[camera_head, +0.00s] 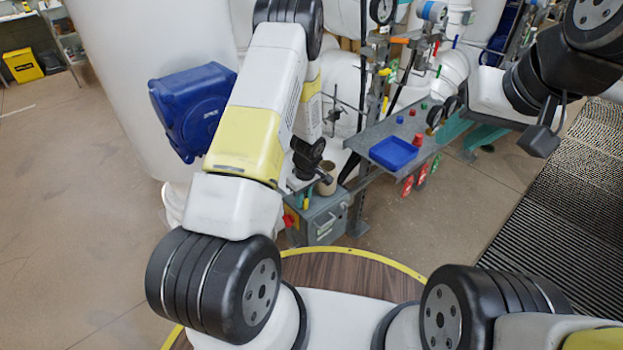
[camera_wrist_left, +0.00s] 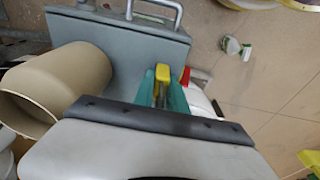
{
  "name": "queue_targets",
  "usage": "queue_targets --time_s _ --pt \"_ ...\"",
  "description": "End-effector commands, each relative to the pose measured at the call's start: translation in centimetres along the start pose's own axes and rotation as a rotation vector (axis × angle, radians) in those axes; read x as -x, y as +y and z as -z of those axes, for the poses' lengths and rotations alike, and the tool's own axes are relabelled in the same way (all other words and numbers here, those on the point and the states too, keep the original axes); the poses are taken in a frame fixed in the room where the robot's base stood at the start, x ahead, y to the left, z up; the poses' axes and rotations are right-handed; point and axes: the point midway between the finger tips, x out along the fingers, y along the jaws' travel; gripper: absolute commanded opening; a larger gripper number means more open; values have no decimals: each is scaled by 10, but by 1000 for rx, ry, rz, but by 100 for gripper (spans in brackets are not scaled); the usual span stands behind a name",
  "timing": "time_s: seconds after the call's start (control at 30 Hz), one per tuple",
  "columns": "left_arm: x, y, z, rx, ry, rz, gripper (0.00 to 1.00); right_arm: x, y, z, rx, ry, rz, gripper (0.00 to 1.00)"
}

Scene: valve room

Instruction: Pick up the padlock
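My left gripper (camera_head: 308,192) points down over a grey box, mostly hidden by my arm in the head view. In the left wrist view its teal fingers (camera_wrist_left: 166,92) stand close together. A small yellow piece (camera_wrist_left: 185,77) shows at the fingers; it may be the padlock, but its shape is mostly hidden. I cannot tell whether the fingers grip it. Several red tag- or padlock-like things (camera_head: 407,186) hang under the shelf. My right gripper (camera_head: 540,139) is dark, raised at the upper right, away from these things; its fingers are unclear.
The grey box (camera_head: 325,222) has a metal handle and stands below my left gripper. A beige cylinder (camera_wrist_left: 48,88) is close beside that gripper. A grey shelf (camera_head: 372,140) holds a blue tray (camera_head: 393,153). A blue hose reel (camera_head: 192,108) is at the left. Floor at left is open.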

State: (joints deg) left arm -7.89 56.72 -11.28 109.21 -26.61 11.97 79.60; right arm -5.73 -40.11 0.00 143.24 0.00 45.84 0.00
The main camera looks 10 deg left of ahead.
Motion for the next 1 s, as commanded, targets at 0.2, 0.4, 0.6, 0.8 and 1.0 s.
queue_targets --time_s 0.2,0.4,0.6,0.8,1.0 --pt "0 0 0 0 0 0 0 0 0 0 0 0 0 33" --pt "2 0 0 0 0 -1 0 0 0 0 0 0 0 33" --pt "13 -4 2 1 0 0 0 0 0 0 0 0 0 33" --pt "12 -40 1 2 -1 3 0 0 0 0 0 0 0 33" --pt "12 -81 1 4 -1 3 0 0 0 0 0 0 0 33"
